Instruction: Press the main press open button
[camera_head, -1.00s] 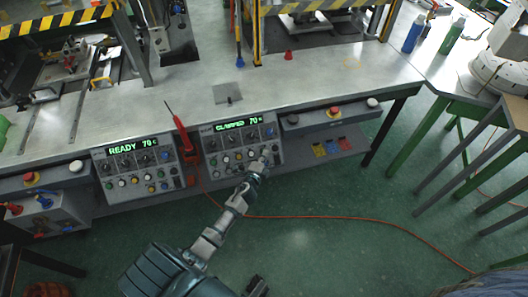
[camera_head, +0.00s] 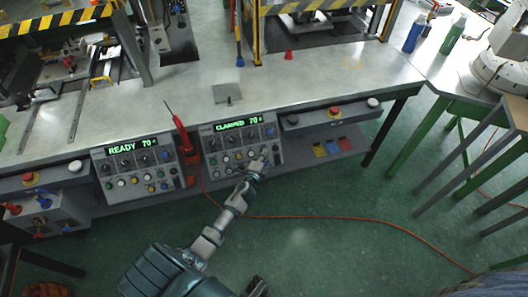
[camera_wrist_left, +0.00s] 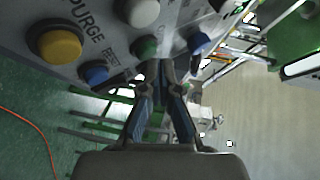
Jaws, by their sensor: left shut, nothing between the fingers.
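The right control panel (camera_head: 238,145) has a green display reading "CLAMPED 70" above knobs and several coloured buttons. My left gripper (camera_head: 262,167) is shut and empty at the panel's lower right. In the left wrist view its closed fingertips (camera_wrist_left: 159,65) are just below a green button (camera_wrist_left: 145,47), between a blue button (camera_wrist_left: 96,74) and another blue button (camera_wrist_left: 199,42). I cannot tell whether they touch the green one. A white button (camera_wrist_left: 142,12) and a yellow button (camera_wrist_left: 60,45) beside "PURGE" are also there. The main press open label is not readable.
A left panel (camera_head: 137,167) reads "READY 70". A red-handled tool (camera_head: 182,135) stands between the panels. An orange cable (camera_head: 340,219) crosses the floor. A dark part (camera_head: 258,287) at the bottom edge may be my right gripper. The floor before the right panel is open.

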